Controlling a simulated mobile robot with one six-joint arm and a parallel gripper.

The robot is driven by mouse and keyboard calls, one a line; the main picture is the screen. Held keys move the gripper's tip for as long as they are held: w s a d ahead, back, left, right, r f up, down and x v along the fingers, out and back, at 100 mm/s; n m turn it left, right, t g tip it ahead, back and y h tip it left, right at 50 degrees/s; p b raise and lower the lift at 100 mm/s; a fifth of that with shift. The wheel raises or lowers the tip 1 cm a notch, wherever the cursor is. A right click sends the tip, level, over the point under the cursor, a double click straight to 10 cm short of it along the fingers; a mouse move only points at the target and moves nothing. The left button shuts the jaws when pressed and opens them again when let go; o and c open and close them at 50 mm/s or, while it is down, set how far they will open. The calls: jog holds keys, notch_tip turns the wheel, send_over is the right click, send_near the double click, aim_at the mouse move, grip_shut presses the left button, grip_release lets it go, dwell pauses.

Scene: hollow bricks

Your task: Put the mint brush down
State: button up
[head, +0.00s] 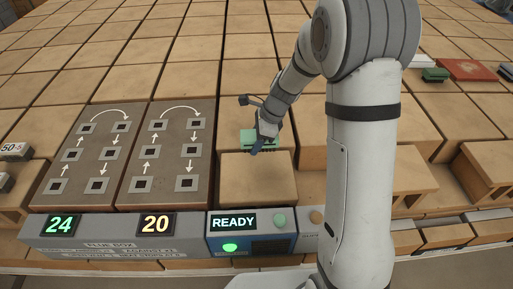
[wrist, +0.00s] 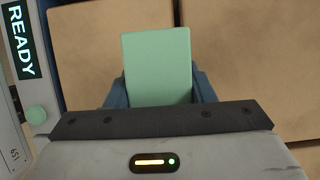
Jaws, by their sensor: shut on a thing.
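The mint brush (head: 248,137) is at my gripper (head: 258,146) in the head view, over the brown bricks behind the READY panel. In the wrist view the brush (wrist: 157,62) is a flat mint block standing out between the two blue fingers of my gripper (wrist: 160,90). The gripper is shut on it. The brush's underside is hidden, so I cannot tell whether it touches the brick below.
A raised brown brick (head: 258,180) lies just in front of the gripper. Two dark boards (head: 97,155) (head: 190,110) with arrows and square marks lie to the left. The READY panel (head: 250,245) runs along the front. A dark green object (head: 435,74) and a red slab (head: 468,69) lie at the far right.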

jog(key=shift+f, duration=2)
jog(key=shift+s, duration=0.1)
jog(key=shift+f, duration=0.1)
jog(key=o, duration=1.1)
jog(key=shift+c, duration=0.2)
